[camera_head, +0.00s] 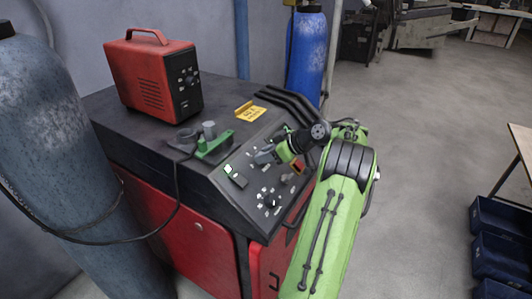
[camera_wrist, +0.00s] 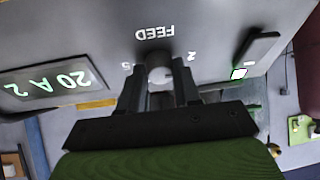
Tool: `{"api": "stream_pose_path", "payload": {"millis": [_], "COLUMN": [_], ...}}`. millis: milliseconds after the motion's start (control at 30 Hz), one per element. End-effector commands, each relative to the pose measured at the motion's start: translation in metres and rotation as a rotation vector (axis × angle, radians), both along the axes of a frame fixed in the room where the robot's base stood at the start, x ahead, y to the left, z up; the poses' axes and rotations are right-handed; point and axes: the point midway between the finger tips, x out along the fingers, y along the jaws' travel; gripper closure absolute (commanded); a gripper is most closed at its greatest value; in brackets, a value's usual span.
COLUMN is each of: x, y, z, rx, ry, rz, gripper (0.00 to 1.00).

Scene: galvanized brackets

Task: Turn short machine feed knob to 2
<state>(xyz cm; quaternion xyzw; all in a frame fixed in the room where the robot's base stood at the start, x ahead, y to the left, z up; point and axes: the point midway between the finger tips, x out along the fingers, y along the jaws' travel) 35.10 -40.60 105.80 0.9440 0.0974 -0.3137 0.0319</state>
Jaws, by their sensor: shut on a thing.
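The machine (camera_head: 190,225) has a red body and a dark sloped control panel. In the wrist view the panel is upside down, with the printed word FEED above a small round grey feed knob (camera_wrist: 160,68). A printed 2 shows to the right of the knob and what looks like a 5 to its left. My gripper (camera_wrist: 158,84) is shut on the knob, one dark finger on each side. In the head view my gripper (camera_head: 266,156) is at the upper part of the panel and hides the knob. I cannot tell which number the knob points to.
A lit green display (camera_wrist: 48,82) and a dark switch (camera_wrist: 258,52) flank the knob. A black knob (camera_head: 270,201) sits lower on the panel. A red box (camera_head: 152,76) and yellow sign (camera_head: 250,110) are on top. Gas cylinders (camera_head: 306,50) stand behind and at left.

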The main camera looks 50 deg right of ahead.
Motion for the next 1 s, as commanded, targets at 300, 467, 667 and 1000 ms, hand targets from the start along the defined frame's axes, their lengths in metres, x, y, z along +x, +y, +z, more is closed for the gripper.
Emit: {"api": "stream_pose_path", "payload": {"millis": [300, 467, 667, 1000], "x": [0.0003, 0.0003, 0.0003, 0.0003], "y": [0.0006, 0.0006, 0.0007, 0.0004], "z": [-0.0003, -0.0006, -0.0009, -0.0008], "rx": [-0.062, -0.073, -0.074, -0.074], "ry": [-0.004, -0.005, -0.005, -0.005], "rz": [0.086, 0.099, 0.101, 0.099], "gripper": [0.98, 0.98, 0.98, 0.43]}}
